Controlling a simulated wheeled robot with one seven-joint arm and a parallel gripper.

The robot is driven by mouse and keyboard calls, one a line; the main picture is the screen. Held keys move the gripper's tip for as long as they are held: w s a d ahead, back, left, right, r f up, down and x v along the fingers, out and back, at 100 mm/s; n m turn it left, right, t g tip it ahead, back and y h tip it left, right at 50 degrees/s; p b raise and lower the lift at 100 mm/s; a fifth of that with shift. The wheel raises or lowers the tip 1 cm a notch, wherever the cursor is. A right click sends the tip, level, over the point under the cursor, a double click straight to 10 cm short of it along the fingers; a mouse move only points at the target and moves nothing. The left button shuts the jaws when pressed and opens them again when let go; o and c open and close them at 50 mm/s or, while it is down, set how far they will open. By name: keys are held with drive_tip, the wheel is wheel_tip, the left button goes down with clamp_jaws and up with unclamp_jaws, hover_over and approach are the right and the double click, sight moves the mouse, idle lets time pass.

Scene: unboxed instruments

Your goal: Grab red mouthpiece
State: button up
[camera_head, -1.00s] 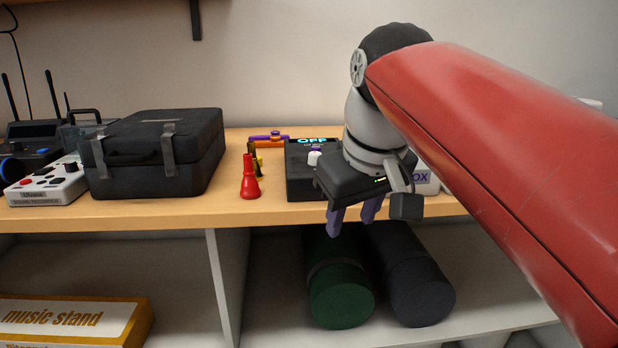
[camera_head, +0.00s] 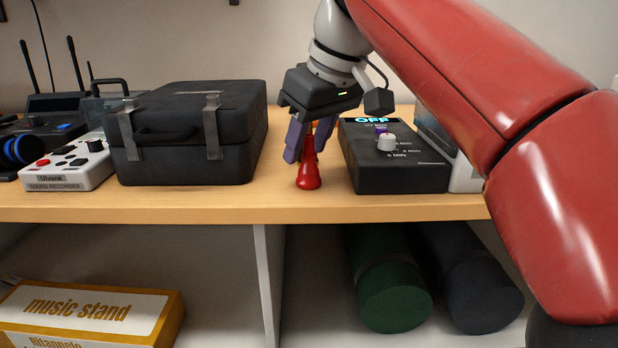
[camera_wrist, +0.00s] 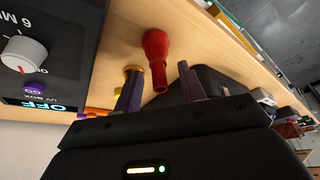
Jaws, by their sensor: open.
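The red mouthpiece (camera_head: 309,172) stands upright near the front edge of the shelf top, between the black case and the UV box. In the wrist view the red mouthpiece (camera_wrist: 156,52) lies ahead of the gap between the fingers. My gripper (camera_head: 302,150) is open, with its purple-grey fingers just above and around the mouthpiece's upper part in the head view. My gripper also shows in the wrist view (camera_wrist: 160,88), with nothing held. Whether a finger touches the mouthpiece I cannot tell. A yellow and dark mouthpiece (camera_wrist: 132,72) stands close to the left finger there.
The black case (camera_head: 190,135) stands left of the gripper. The black UV box (camera_head: 395,165) with a white knob stands close on the right. A sound recorder (camera_head: 70,165) is at far left. An orange and purple item (camera_wrist: 95,112) lies behind. Bare wood lies in front.

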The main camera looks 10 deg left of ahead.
drive_tip(key=shift+x, duration=0.75)
drive_tip(key=shift+c, duration=0.4)
clamp_jaws()
